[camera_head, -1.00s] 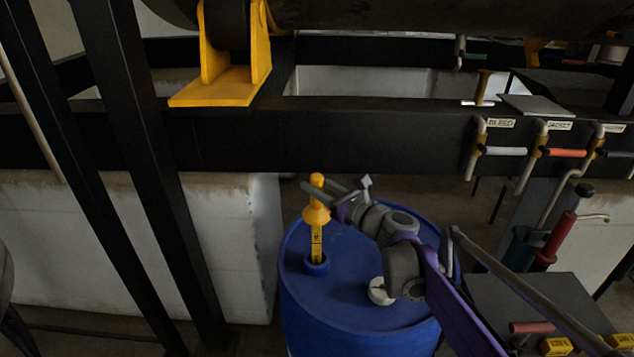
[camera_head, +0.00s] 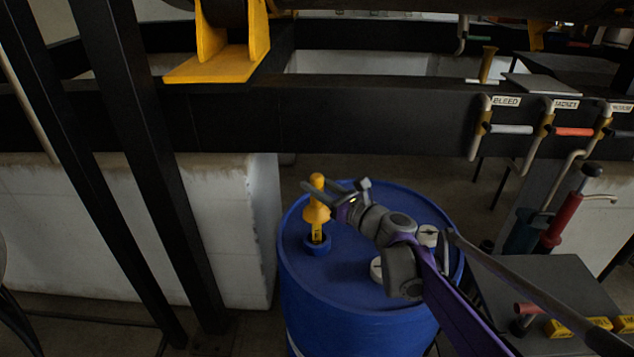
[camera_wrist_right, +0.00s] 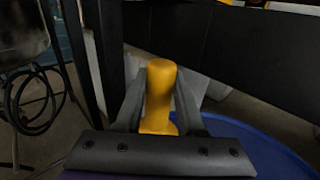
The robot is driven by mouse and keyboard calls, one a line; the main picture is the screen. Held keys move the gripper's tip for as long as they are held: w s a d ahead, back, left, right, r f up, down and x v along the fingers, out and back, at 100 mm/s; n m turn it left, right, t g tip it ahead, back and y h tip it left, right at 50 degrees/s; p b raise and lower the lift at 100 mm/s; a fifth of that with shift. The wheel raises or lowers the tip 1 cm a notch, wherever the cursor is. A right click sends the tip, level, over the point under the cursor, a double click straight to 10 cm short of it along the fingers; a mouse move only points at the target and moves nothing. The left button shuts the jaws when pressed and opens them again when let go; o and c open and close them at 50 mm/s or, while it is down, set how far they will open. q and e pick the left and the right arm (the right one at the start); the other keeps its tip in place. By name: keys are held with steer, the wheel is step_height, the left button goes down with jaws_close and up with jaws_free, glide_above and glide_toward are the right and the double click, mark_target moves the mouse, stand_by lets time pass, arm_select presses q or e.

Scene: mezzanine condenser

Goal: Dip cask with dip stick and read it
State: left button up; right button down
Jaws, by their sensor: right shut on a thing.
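The blue cask (camera_head: 350,290) stands upright on the floor, with an open collared hole (camera_head: 317,249) at the left of its top. The yellow dip stick (camera_head: 317,212) stands upright with its lower end inside that hole. A short part of its dark-marked scale shows between its flared guard and the collar. My right gripper (camera_head: 322,190) is shut on the dip stick's yellow handle, and the wrist view shows the handle (camera_wrist_right: 158,95) between both fingers. The stick's tip is hidden inside the cask. My left gripper is not in view.
White caps (camera_head: 428,236) sit on the cask top. A dark beam with labelled valve handles (camera_head: 510,129) runs behind it. A red pump (camera_head: 563,222) and a dark table (camera_head: 540,290) stand to the right. Dark slanted posts (camera_head: 150,170) stand to the left.

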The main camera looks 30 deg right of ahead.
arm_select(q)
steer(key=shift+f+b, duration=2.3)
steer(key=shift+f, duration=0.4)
arm_select(e)
steer(key=shift+f, duration=3.95)
step_height(320, 180, up, 6)
steer(key=p, duration=0.6)
steer(key=shift+r+p, duration=0.15)
steer(key=shift+p, duration=0.25)
steer(key=shift+r+p, duration=0.35)
steer(key=shift+r, duration=0.15)
step_height(320, 180, up, 13)
steer(key=p, duration=0.8)
steer(key=shift+r, duration=0.15)
step_height(320, 180, up, 10)
steer(key=p, duration=0.5)
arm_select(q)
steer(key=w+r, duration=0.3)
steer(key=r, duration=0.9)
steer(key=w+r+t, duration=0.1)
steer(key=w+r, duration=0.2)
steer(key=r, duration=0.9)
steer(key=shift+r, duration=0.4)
arm_select(e)
step_height(320, 180, up, 11)
glide_above(321, 214)
steer(key=x, duration=0.2)
steer(key=shift+w+d, duration=0.15)
steer(key=shift+d, duration=0.2)
